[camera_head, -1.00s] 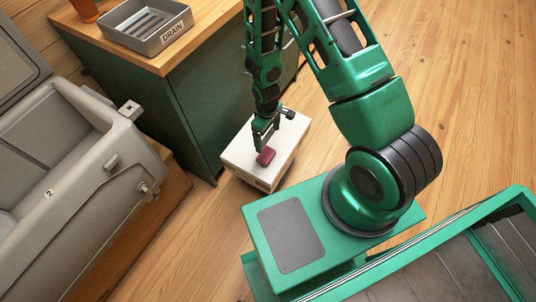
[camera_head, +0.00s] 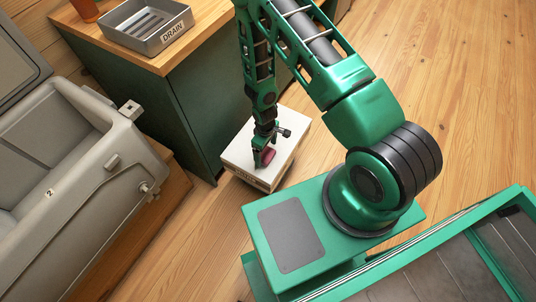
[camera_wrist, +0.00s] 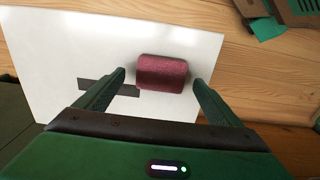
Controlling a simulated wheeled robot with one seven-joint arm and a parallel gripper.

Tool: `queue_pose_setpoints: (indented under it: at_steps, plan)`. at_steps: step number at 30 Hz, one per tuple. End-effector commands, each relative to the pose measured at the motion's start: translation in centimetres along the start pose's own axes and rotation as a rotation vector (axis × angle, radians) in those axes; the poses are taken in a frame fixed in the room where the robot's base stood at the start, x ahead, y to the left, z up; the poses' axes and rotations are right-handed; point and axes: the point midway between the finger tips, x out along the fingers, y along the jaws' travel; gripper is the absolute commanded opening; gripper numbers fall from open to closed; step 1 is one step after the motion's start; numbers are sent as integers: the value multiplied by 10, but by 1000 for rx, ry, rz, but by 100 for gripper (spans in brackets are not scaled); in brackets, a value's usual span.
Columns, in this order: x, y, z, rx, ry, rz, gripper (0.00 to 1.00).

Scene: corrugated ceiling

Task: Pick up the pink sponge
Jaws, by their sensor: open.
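The pink sponge (camera_wrist: 162,73), a dark pinkish-red block, lies on top of a white box (camera_head: 288,147). It also shows in the head view (camera_head: 269,153), partly hidden by my gripper. My gripper (camera_wrist: 160,78) is open, with one finger on each side of the sponge in the wrist view. A small gap shows at the left finger; the right fingertip is close to the sponge's right end. I cannot tell whether it touches. In the head view my gripper (camera_head: 264,158) is low over the box.
A green cabinet with a wooden top (camera_head: 75,22) stands behind the box, bearing a grey tray marked DRAIN (camera_head: 146,42). A large grey open cooler (camera_head: 110,185) is at the left. Wooden floor (camera_head: 470,90) is clear at the right.

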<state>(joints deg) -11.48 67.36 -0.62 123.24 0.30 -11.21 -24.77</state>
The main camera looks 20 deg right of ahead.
Motion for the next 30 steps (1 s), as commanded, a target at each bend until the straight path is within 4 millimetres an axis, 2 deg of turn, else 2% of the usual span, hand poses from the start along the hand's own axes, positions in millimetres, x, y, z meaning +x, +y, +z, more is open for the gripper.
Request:
queue_pose_setpoints:
  at_steps: [6,14,15,20,21,30]
  plan:
    - [22,0,0,0,-1,0,88]
    - [25,1,0,1,0,0,88]
    - [25,1,0,1,0,0,86]
    - [25,1,0,1,0,0,48]
    - [25,1,0,1,0,0,45]
    - [24,1,0,1,0,0,45]
